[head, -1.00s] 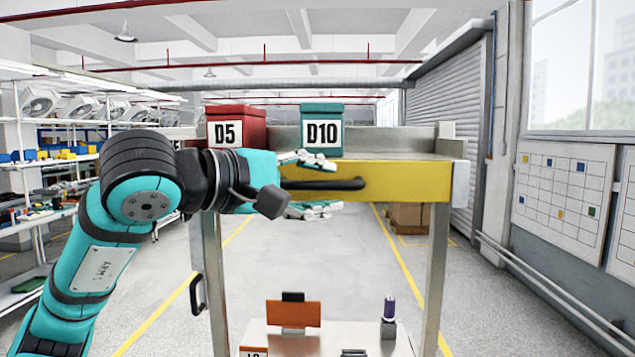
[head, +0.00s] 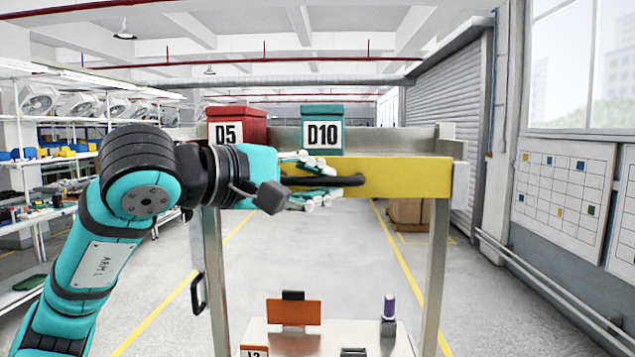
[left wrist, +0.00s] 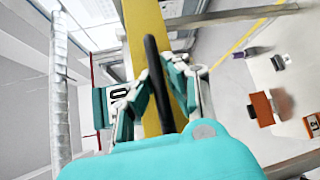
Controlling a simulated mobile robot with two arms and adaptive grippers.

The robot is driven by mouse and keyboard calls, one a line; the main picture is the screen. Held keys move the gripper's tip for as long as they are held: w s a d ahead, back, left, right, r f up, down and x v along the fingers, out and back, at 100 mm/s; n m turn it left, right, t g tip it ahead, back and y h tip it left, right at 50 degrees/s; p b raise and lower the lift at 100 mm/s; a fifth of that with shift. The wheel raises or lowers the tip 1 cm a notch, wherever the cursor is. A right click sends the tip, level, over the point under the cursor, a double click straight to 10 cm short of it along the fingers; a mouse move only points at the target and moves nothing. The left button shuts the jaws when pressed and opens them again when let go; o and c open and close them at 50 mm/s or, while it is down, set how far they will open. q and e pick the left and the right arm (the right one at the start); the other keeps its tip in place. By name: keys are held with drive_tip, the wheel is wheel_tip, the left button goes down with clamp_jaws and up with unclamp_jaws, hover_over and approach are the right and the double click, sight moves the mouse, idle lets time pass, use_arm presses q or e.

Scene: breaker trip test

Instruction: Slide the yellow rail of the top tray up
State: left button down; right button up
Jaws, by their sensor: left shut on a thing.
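The yellow rail (head: 405,177) runs along the front of the top tray (head: 398,141). A black bar handle (head: 345,181) is fixed on the rail's face. My left gripper (head: 318,182) is at the handle, with one finger above it and one below. It is shut on the handle. In the left wrist view the black handle (left wrist: 157,78) lies between the two fingers of the left gripper (left wrist: 160,90), with the yellow rail (left wrist: 146,30) behind it. My right gripper is not in view.
A red box D5 (head: 238,117) and a teal box D10 (head: 322,112) stand on the top tray. Below, a lower shelf (head: 320,340) holds an orange plate (head: 293,312) and a purple-topped item (head: 389,305).

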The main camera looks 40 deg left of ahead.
use_arm(q)
wheel_tip(320, 180, up, 5)
drive_tip(key=p, duration=0.3)
drive_tip(key=shift+a+r, duration=0.1)
drive_tip(key=c, duration=1.4)
unclamp_jaws()
drive_tip(key=shift+o, duration=0.3)
drive_tip(key=shift+s, duration=0.1)
drive_tip(key=v, duration=1.2)
